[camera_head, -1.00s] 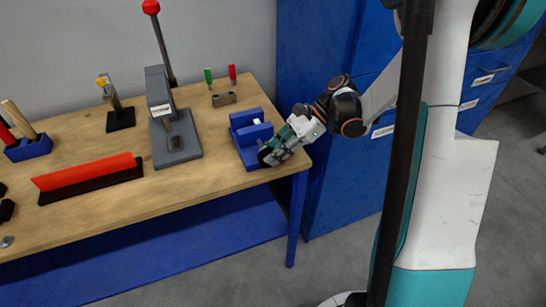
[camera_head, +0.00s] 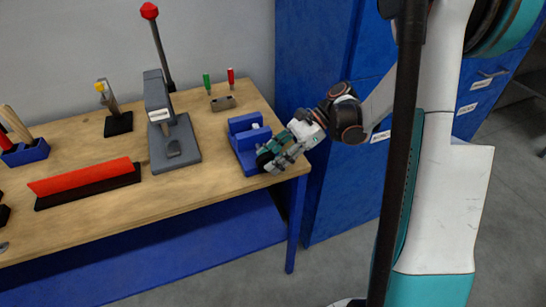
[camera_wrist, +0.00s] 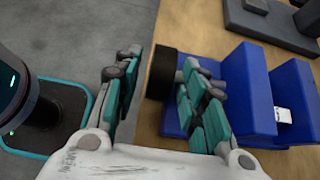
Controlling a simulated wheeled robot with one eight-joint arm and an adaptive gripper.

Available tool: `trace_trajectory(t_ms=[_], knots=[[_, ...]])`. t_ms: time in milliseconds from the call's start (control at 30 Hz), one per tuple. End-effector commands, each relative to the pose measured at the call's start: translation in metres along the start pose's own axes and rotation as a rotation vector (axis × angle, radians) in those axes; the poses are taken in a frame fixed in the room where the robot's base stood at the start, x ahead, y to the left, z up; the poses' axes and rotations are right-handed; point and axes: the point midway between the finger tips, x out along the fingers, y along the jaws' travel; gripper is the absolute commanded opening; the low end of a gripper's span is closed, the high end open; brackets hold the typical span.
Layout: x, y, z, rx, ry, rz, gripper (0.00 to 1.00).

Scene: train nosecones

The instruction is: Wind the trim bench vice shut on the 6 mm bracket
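The blue bench vice (camera_head: 243,123) stands at the right end of the wooden bench. In the wrist view its two blue jaws (camera_wrist: 250,85) stand upright with a slot between them. A small pale piece, seemingly the bracket (camera_wrist: 283,115), sits in that slot; I cannot tell whether both jaws touch it. It also shows as a pale spot in the head view (camera_head: 256,126). A black round handle (camera_wrist: 160,74) is at the vice's near end. My gripper (camera_head: 270,162) is open by the handle, its right finger overlapping the handle's edge in the wrist view; contact is unclear.
A grey press (camera_head: 175,150) with a red-knobbed lever stands left of the vice. Behind are a grey block (camera_head: 223,102) and green and red-handled tools (camera_head: 231,77). A red bar (camera_head: 85,177) lies further left. Blue cabinets (camera_head: 350,190) stand right of the bench.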

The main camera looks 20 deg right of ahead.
Motion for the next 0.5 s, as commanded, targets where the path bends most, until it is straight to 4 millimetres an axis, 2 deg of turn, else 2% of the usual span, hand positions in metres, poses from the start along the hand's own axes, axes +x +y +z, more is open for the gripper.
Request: trace_trajectory(t_ms=[167, 500], knots=[[-0.005, 0.000, 0.000, 0.000, 0.000, -0.001, 0.38], [-0.056, 0.000, 0.000, 0.002, 0.000, -0.002, 0.38]])
